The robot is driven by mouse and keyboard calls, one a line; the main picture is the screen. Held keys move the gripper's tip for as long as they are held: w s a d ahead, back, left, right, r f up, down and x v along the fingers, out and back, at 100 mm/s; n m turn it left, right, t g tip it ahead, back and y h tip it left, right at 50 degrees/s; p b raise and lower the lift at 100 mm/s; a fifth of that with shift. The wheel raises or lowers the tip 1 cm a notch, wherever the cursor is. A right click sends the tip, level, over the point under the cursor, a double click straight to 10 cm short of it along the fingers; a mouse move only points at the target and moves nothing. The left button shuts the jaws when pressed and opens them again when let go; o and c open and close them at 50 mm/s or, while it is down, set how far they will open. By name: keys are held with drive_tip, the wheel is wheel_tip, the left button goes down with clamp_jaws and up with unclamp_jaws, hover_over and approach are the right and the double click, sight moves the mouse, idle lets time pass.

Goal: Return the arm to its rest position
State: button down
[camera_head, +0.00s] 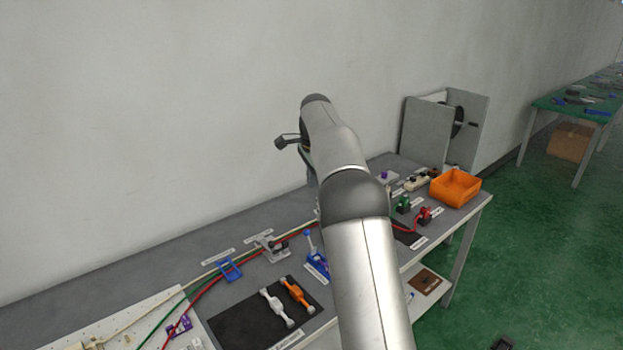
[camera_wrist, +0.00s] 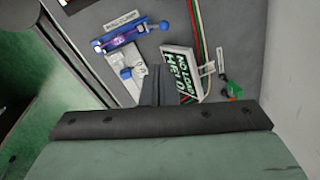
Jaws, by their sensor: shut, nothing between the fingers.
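My arm (camera_head: 350,190) reaches over the workbench (camera_head: 130,255) in the head view and hides part of it. My gripper is hidden behind the arm in that view. In the wrist view my gripper (camera_wrist: 156,84) has its dark fingers together, empty, above the bench. Below it are a blue fixture with a purple part (camera_wrist: 125,38), a pale block fixture (camera_wrist: 124,72) and a dark panel with green lettering (camera_wrist: 184,74). The fingertips overlap the space between the pale fixture and the panel; I cannot tell the height.
An orange bin (camera_head: 455,187) stands at the bench's right end, near red (camera_head: 424,215) and green (camera_head: 403,204) fixtures. A blue lever fixture (camera_head: 316,263) and orange handle (camera_head: 297,291) are left of my arm. Cables (camera_head: 205,288) run along the bench; a wall (camera_head: 150,110) rises behind.

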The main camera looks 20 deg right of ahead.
drive_tip(key=s+a+r+n, duration=0.1)
drive_tip(key=s+a+n, duration=0.25)
drive_tip(key=s, duration=0.65)
drive_tip(key=s+a+r+n, duration=0.1)
drive_tip(key=s+a+n, duration=0.25)
drive_tip(key=s, duration=0.55)
drive_tip(key=s+a+f+n, duration=0.1)
drive_tip(key=s+f+n, duration=0.2)
drive_tip(key=s, duration=0.6)
drive_tip(key=s+a+f+n+g, duration=0.1)
drive_tip(key=s+f+n, duration=0.3)
drive_tip(key=s, duration=0.5)
drive_tip(key=s+a+f+n, duration=0.2)
drive_tip(key=s+f+n, duration=0.1)
drive_tip(key=s, duration=0.6)
drive_tip(key=shift+a+f+g, duration=0.15)
drive_tip(key=shift+a+g, duration=0.1)
drive_tip(key=shift+g, duration=0.05)
